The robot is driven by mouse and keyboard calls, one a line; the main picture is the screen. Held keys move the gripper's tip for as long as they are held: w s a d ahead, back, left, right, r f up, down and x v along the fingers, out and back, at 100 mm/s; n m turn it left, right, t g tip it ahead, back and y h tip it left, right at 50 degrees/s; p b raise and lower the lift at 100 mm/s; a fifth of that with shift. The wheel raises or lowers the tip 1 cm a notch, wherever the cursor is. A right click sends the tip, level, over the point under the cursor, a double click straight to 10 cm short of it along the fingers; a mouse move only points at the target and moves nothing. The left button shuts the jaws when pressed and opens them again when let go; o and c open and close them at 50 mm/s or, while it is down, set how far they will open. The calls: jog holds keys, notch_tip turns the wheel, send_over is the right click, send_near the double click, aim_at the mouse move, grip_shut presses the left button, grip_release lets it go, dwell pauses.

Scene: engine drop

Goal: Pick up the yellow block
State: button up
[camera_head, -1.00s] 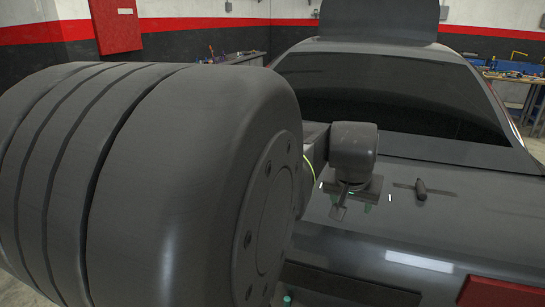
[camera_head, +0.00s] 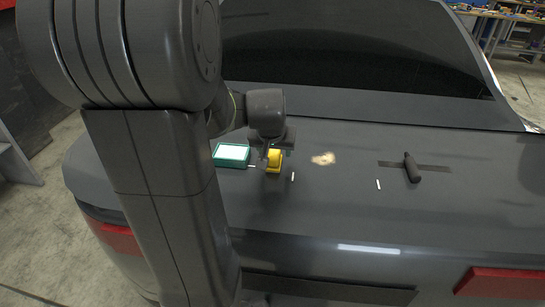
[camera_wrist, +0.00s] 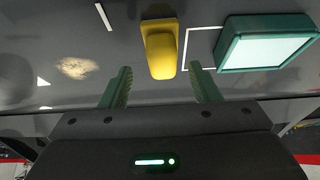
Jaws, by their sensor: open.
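The yellow block (camera_head: 274,160) sits on the dark car trunk lid (camera_head: 335,215), to the right of a green-rimmed box with a white top (camera_head: 231,154). In the head view my gripper's wrist partly hides the block. In the wrist view the yellow block (camera_wrist: 160,49) lies beyond and between the two green fingers of my gripper (camera_wrist: 160,85). The fingers are apart and empty, and they do not appear to touch the block. The green box (camera_wrist: 268,42) is to the block's right in the wrist view.
A black handled tool (camera_head: 411,168) lies on the lid at the right. A pale tan patch (camera_head: 323,158) and short white marks lie between it and the block. The car's rear window (camera_head: 350,60) rises behind. The lid's front is mostly clear.

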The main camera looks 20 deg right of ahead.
aim_at(274, 152)
jog(key=shift+w+x, duration=0.2)
jog(key=shift+x, duration=1.55)
jog(key=c, duration=1.2)
notch_tip(274, 152, up, 10)
jog(key=shift+r, duration=0.1)
